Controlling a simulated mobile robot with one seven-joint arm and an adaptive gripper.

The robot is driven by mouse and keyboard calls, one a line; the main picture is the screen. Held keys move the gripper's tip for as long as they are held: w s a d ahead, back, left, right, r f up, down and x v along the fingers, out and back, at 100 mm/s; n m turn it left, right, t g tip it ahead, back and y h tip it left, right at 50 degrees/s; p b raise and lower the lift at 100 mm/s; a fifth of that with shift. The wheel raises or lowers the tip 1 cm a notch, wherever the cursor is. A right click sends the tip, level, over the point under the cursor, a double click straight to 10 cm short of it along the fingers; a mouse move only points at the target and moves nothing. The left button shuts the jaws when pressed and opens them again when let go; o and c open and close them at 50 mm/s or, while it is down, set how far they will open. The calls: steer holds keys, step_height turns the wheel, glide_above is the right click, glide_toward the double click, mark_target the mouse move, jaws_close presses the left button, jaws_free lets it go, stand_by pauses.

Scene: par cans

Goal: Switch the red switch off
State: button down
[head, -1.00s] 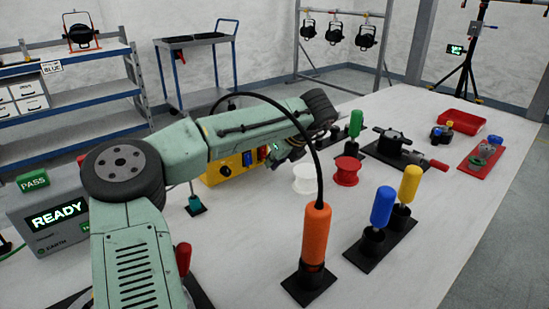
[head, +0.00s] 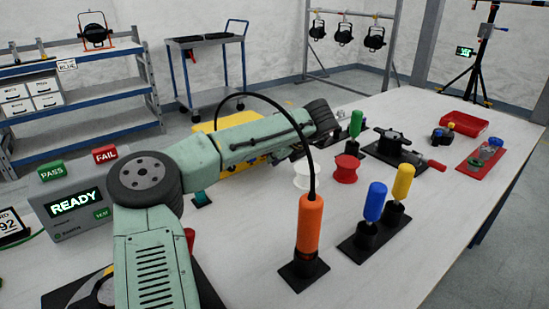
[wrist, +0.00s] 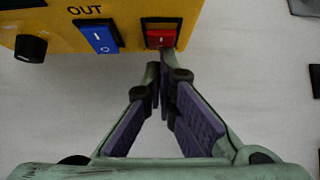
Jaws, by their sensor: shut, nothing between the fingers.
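The red switch (wrist: 161,38) is a rocker in a black frame on the front of a yellow box (wrist: 138,10), seen at the top of the wrist view. A blue rocker switch (wrist: 99,38) is to its left, under the word OUT. My gripper (wrist: 160,72) is shut and empty, with its tips just below the red switch. One tip overlaps the switch's lower edge in the picture; I cannot tell if they touch. In the head view the yellow box (head: 228,120) is mostly hidden behind my arm, and the red switch is not visible there.
A black knob (wrist: 31,47) is left of the blue switch. On the white table (head: 420,115), an orange-handled tool (head: 311,225) with an arched cable stands in front of my arm. White (head: 303,177) and red (head: 345,168) spools sit near my gripper. A READY tester (head: 75,205) is at left.

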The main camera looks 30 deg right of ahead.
steer(key=shift+w+r+p, duration=0.1)
steer(key=shift+r+p, duration=0.8)
steer(key=shift+r, duration=0.05)
steer(key=shift+a, duration=0.1)
